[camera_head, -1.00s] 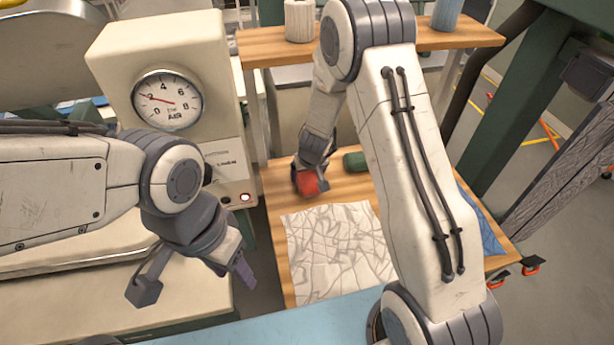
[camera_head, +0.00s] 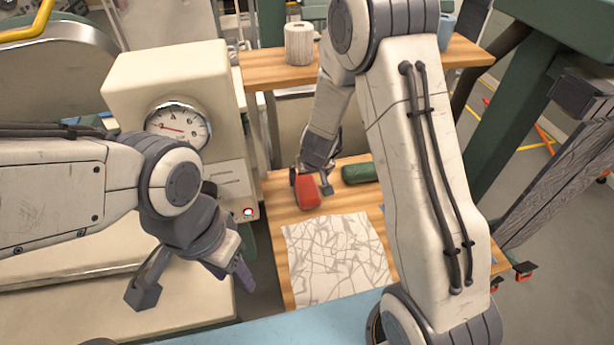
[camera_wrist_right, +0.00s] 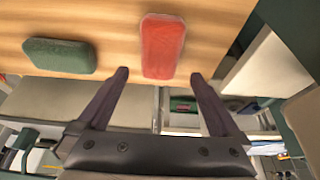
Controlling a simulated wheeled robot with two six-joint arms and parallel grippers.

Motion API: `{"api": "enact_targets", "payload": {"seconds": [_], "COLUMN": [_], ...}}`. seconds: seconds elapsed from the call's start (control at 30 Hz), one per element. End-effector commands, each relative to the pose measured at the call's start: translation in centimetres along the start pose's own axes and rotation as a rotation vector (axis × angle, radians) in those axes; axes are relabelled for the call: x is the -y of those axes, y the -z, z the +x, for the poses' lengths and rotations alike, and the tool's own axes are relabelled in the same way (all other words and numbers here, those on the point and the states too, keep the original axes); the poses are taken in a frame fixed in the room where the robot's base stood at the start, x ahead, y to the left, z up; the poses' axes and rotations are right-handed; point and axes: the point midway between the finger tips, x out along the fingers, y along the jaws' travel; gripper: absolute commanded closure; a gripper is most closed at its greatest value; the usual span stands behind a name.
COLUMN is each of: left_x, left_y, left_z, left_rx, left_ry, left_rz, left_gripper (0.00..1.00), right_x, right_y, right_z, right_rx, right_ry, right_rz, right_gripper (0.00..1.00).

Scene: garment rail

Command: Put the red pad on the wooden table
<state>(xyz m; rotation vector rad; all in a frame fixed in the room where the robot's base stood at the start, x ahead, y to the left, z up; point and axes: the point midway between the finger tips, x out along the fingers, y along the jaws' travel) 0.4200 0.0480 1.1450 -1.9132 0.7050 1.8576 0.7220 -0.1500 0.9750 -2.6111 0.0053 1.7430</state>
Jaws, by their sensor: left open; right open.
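The red pad (camera_head: 307,194) lies on the wooden table (camera_head: 284,216), near its far left part. In the right wrist view the red pad (camera_wrist_right: 162,47) rests on the wood, its near end between my open fingertips, with a gap on each side. My right gripper (camera_head: 310,183) is open at the pad and holds nothing; it also shows in the right wrist view (camera_wrist_right: 160,73). My left gripper (camera_head: 194,281) is open and empty at the left, over the cream machine's front.
A green pad (camera_head: 361,173) lies right of the red pad, also in the right wrist view (camera_wrist_right: 59,55). A patterned white cloth (camera_head: 336,258) covers the near table. A higher wooden shelf (camera_head: 290,77) holds a ribbed white cup (camera_head: 299,44). A cream gauge machine (camera_head: 205,85) stands left.

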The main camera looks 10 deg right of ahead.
Motion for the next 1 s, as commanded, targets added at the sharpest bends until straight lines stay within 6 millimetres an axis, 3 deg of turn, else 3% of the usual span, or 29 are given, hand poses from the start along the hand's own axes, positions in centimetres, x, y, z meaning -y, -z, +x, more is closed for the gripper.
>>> {"api": "enact_targets", "payload": {"seconds": [0.03, 0.2, 0.87, 1.0], "left_x": [-0.1, -0.2, -0.2, -0.2], "left_y": [0.1, 0.1, 0.1, 0.1], "left_z": [-1.2, -2.4, -2.5, -2.5], "left_rx": [0.0, 0.0, 0.0, 0.0], "left_ry": [0.0, 0.0, 0.0, 0.0], "left_rz": [0.0, -0.001, -0.001, -0.001], "left_gripper": [0.5, 0.5, 0.5, 0.5], "right_x": [0.0, 0.0, 0.0, 0.0], "right_y": [0.2, 0.1, 0.0, -0.4], "right_z": [-1.6, -3.6, -4.2, -6.5], "right_rx": [0.0, 0.0, 0.001, 0.005], "right_ry": [0.0, 0.0, 0.002, 0.03], "right_rz": [-0.001, 0.0, 0.0, 0.001], "right_gripper": [0.0, 0.0, 0.0, 0.0]}}
